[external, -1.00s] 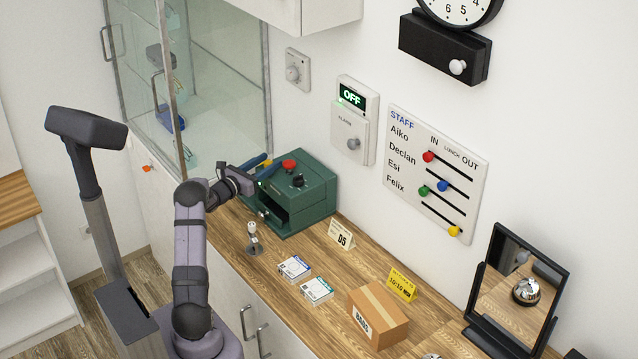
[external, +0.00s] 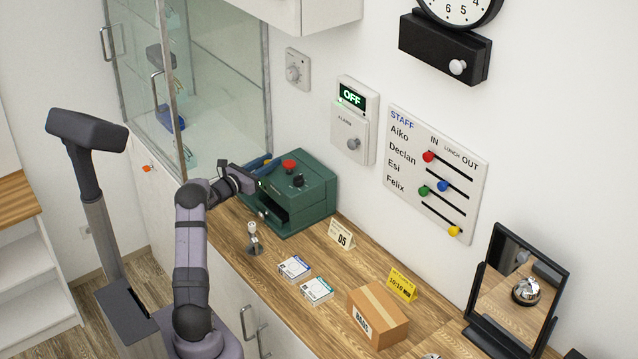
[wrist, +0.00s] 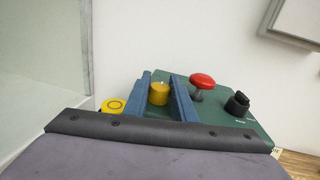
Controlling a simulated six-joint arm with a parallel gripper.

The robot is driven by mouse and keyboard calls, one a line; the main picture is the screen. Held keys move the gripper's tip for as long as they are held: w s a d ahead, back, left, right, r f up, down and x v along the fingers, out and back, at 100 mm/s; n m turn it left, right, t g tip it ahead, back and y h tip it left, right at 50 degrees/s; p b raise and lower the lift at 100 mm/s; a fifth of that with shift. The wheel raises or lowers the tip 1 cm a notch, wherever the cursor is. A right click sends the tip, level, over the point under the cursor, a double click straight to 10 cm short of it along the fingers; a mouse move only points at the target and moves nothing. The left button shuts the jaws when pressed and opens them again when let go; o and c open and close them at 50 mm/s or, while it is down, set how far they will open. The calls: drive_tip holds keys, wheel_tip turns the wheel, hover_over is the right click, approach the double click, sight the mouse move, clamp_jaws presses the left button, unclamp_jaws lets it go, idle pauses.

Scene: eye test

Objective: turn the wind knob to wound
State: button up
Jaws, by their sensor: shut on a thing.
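A yellow knob (wrist: 159,93) stands on top of a green box (external: 325,190) on the counter. I take it for the wind knob, but no label on it can be read. In the wrist view, the blue fingers of my gripper (wrist: 161,88) are on either side of this knob and shut on it. A small pale mark shows at its top edge. In the external view, my gripper (external: 261,161) is at the box's back left top and the yellow knob is hidden there.
On the same box are a red mushroom button (wrist: 202,81) and a black knob (wrist: 237,103), close right of my fingers. A yellow disc (wrist: 114,104) with a dark ring is at left. A glass cabinet (external: 230,70) stands close behind left. A small metal stand (external: 254,238) is in front.

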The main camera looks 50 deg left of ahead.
drive_tip(key=shift+f+h+b, duration=0.2)
drive_tip(key=shift+h+b, duration=0.1)
drive_tip(key=shift+b, duration=0.15)
drive_tip(key=shift+f+m+h+b, duration=0.1)
drive_tip(key=shift+m+h+b, duration=0.55)
drive_tip(key=shift+b, duration=0.5)
drive_tip(key=m+h+b, duration=0.1)
drive_tip(key=h+b, duration=0.1)
drive_tip(key=shift+b, duration=0.3)
drive_tip(key=shift+m+h+b, duration=0.4)
drive_tip(key=shift+m+h, duration=0.05)
drive_tip(key=shift+h, duration=0.3)
drive_tip(key=shift+r+m+h, duration=0.25)
drive_tip(key=shift+m+h, duration=0.15)
drive_tip(key=shift+h, duration=0.2)
drive_tip(key=shift+r+m+g+h+p, duration=0.1)
drive_tip(key=shift+m+g+h+p, duration=0.25)
drive_tip(key=shift+m+h, duration=0.8)
drive_tip(key=shift+n+h, duration=0.25)
drive_tip(key=o, duration=1.1)
drive_tip(key=shift+c, duration=0.2)
